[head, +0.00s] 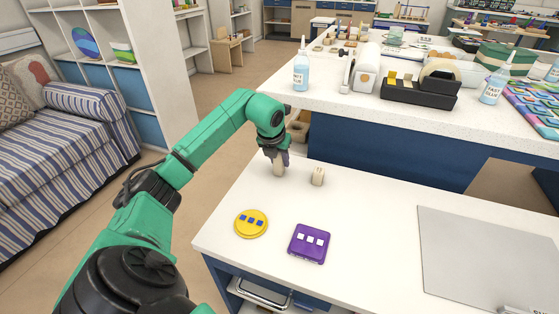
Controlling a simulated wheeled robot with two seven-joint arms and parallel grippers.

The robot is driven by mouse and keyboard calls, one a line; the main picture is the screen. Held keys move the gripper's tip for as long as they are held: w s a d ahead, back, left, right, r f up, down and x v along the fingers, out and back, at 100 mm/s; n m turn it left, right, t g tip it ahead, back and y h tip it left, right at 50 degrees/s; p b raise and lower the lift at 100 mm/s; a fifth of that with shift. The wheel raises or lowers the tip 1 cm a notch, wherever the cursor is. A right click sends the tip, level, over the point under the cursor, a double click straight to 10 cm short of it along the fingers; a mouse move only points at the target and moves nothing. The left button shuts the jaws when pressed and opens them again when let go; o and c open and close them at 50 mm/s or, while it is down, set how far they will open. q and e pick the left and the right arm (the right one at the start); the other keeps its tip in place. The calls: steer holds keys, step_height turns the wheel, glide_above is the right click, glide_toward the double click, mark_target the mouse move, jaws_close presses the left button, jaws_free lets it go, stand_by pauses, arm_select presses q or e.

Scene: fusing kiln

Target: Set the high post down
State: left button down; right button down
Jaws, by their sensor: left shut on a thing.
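My left gripper (277,155) reaches in from the left over the far left corner of the near white table. It points down and is shut on a beige post (279,168), which is upright. I cannot tell whether the post's foot touches the table top. A second beige post (318,176) stands upright on the table just right of it, apart from the gripper. It looks shorter, though the gripper hides the top of the held post. My right gripper is not in view.
A yellow disc (251,223) and a purple square (309,243), each with small squares on top, lie nearer on the white table (365,225). A grey sheet (485,255) lies at right. Behind stands a higher blue counter (400,160) with bottles and a tape dispenser (422,88).

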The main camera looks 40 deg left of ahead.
arm_select(q)
steer(key=shift+f, duration=0.1)
steer(key=c, duration=0.5)
jaws_free()
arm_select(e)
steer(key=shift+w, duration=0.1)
arm_select(q)
steer(key=shift+s+r, duration=0.1)
steer(key=shift+r, duration=0.3)
steer(key=p+v, duration=0.1)
steer(key=v, duration=1)
steer(key=shift+d+r, duration=0.15)
steer(key=shift+r, duration=0.1)
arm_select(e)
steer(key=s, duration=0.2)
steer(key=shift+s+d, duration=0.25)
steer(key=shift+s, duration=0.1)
